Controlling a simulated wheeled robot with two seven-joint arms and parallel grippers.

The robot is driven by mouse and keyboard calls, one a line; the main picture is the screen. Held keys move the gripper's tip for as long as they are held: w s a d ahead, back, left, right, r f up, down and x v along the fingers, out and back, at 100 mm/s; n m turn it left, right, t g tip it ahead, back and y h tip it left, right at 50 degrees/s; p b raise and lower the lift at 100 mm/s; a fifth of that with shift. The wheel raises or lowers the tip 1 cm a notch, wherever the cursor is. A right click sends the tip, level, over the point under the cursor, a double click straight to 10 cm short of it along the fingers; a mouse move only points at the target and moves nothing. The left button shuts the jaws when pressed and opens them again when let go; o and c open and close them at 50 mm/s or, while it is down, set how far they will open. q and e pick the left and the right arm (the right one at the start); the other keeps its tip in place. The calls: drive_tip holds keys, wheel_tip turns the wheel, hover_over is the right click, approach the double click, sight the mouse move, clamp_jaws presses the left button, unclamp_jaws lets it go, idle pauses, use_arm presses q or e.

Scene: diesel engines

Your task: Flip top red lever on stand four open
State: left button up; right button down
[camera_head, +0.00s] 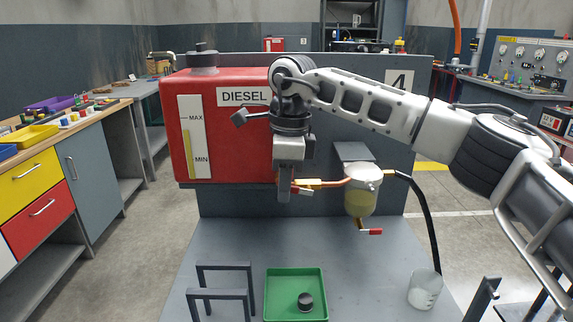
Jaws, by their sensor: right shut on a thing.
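The red diesel tank (235,140) is mounted on the grey stand four (425,75), with a level gauge at its left. The top red lever (302,191) sits on the brass valve and pipe at the tank's lower right. My right gripper (285,190) points down at this valve and is shut on the top red lever, and its fingers hide part of it. A lower red lever (372,231) is under the filter bowl (361,200), away from the gripper. My left gripper is not in view.
A green tray (272,308) holding a dark round cap (305,301) lies on the stand's base. A clear beaker (425,288) stands at right, near a black hose (425,205). A dark metal frame (225,268) stands left of the tray.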

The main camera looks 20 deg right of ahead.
drive_tip(key=shift+a+f+h+p, duration=0.15)
drive_tip(key=shift+h+p, duration=0.7)
drive_tip(key=shift+h, duration=0.05)
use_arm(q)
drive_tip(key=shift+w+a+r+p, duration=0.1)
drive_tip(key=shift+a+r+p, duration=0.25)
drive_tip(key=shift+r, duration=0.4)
use_arm(e)
drive_tip(key=shift+f+g+h, duration=0.25)
drive_tip(key=shift+g+h, duration=0.05)
drive_tip(key=shift+h, duration=0.1)
drive_tip(key=shift+f, duration=0.1)
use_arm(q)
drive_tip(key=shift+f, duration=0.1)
use_arm(e)
drive_tip(key=c, duration=1.8)
unclamp_jaws()
drive_tip(key=shift+c, duration=0.2)
drive_tip(key=shift+w+r, duration=0.1)
drive_tip(key=shift+r, duration=0.25)
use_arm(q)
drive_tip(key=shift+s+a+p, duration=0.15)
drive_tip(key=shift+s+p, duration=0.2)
use_arm(e)
wheel_tip(320, 180, up, 15)
drive_tip(key=a, duration=0.2)
drive_tip(key=shift+w+a, duration=0.3)
